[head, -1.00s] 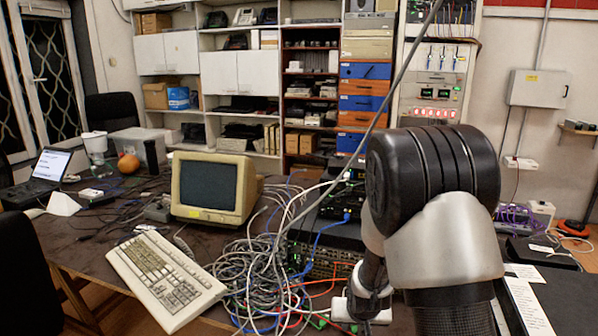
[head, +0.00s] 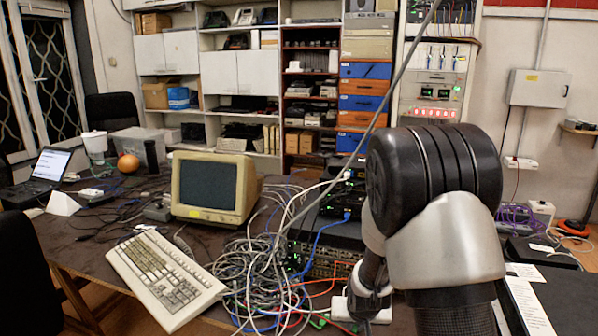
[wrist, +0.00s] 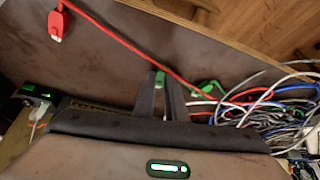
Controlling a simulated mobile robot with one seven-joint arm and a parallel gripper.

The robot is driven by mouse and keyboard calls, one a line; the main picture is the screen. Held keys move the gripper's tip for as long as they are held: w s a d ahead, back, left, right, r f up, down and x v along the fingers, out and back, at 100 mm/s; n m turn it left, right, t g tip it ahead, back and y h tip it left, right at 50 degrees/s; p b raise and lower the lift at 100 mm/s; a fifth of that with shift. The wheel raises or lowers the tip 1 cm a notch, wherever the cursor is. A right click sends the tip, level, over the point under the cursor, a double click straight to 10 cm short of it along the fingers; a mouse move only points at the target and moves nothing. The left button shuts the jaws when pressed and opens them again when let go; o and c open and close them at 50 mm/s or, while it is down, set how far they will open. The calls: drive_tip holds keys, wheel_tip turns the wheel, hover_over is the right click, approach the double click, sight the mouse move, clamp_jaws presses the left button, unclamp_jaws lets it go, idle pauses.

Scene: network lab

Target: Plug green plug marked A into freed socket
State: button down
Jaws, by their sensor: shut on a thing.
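A second green plug (wrist: 209,88) lies just right of the fingers, beside the cable heap. In the head view my arm hides most of my gripper and the held plug. Green plug-like pieces (head: 319,322) lie at the bottom edge there. Network gear with cables (head: 335,235) stands behind the heap, left of my arm. I cannot tell which socket is free.
A tangled cable heap (head: 255,275) lies between the keyboard (head: 165,280) and my arm. An old monitor (head: 215,187) stands behind it. In the wrist view a red cable ends in a plug (wrist: 57,25) near the table's edge. Bare tabletop (wrist: 100,60) surrounds this plug.

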drive_tip(key=shift+r+p, duration=1.65)
drive_tip(key=shift+r, duration=0.9)
drive_tip(key=c, duration=2.4)
unclamp_jaws()
drive_tip(key=shift+c, duration=0.2)
clamp_jaws()
drive_tip(key=w, duration=0.3)
drive_tip(key=w+a+m+p, duration=0.1)
drive_tip(key=w, duration=0.2)
drive_tip(key=w+a+m+h, duration=0.1)
drive_tip(key=w, duration=0.2)
drive_tip(key=shift+r+p, duration=0.2)
drive_tip(key=shift+p, duration=0.1)
drive_tip(key=shift+w+d, duration=0.25)
drive_tip(key=shift+w, duration=0.5)
drive_tip(key=shift+w+d, duration=0.25)
drive_tip(key=shift+w, duration=0.55)
drive_tip(key=shift+w+d, duration=0.25)
drive_tip(key=shift+w, duration=0.5)
drive_tip(key=shift+c, duration=0.5)
unclamp_jaws()
